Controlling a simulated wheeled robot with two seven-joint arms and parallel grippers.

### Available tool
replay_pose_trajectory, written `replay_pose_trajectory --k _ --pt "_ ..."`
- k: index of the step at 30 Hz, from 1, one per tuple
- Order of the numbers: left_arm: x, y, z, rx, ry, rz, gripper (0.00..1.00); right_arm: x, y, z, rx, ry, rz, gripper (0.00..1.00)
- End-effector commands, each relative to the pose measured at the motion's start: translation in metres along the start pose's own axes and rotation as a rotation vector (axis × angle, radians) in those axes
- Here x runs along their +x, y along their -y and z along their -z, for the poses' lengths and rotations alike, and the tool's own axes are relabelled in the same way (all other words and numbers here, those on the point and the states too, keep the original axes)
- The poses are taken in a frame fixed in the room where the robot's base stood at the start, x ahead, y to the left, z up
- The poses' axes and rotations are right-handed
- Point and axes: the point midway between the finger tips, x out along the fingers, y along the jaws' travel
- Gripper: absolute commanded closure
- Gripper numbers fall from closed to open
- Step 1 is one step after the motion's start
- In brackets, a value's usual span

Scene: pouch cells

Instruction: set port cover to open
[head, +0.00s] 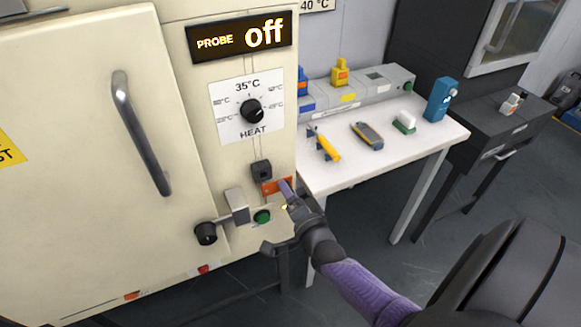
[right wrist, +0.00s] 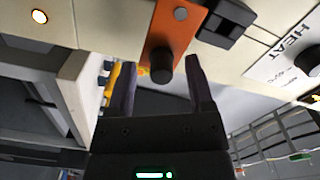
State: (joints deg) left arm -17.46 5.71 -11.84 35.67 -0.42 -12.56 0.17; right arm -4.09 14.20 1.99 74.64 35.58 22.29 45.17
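The port cover appears to be an orange plate (head: 272,187) on the cream cabinet front, below a small black block. In the right wrist view the orange plate (right wrist: 176,32) carries a dark round knob (right wrist: 162,68). My right gripper (head: 287,192) is at the plate and hides part of it in the head view. In the right wrist view the gripper (right wrist: 160,75) is open, one finger on each side of the knob, with gaps visible on both sides. Whether the port behind the plate is uncovered cannot be told. My left gripper is not in view.
The cabinet holds a HEAT dial (head: 253,111), a black block (head: 261,170), a green button (head: 262,217), a latch with a black knob (head: 206,233) and a door handle (head: 140,132). The display (head: 240,38) reads "PROBE off". A white table (head: 350,178) with tools stands to the right.

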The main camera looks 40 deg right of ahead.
Motion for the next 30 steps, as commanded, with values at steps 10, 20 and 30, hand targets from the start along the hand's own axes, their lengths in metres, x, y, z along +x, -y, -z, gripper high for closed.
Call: replay_pose_trajectory --k 10,20,30 --pt "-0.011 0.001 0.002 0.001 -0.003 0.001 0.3 -0.034 0.002 0.001 0.001 0.002 -0.003 0.33" --pt "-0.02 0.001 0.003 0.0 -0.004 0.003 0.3 -0.097 0.0 0.0 -0.001 0.001 -0.001 0.33" --pt "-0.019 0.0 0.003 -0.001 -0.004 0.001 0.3 -0.099 0.0 0.0 0.0 0.0 0.0 0.33"
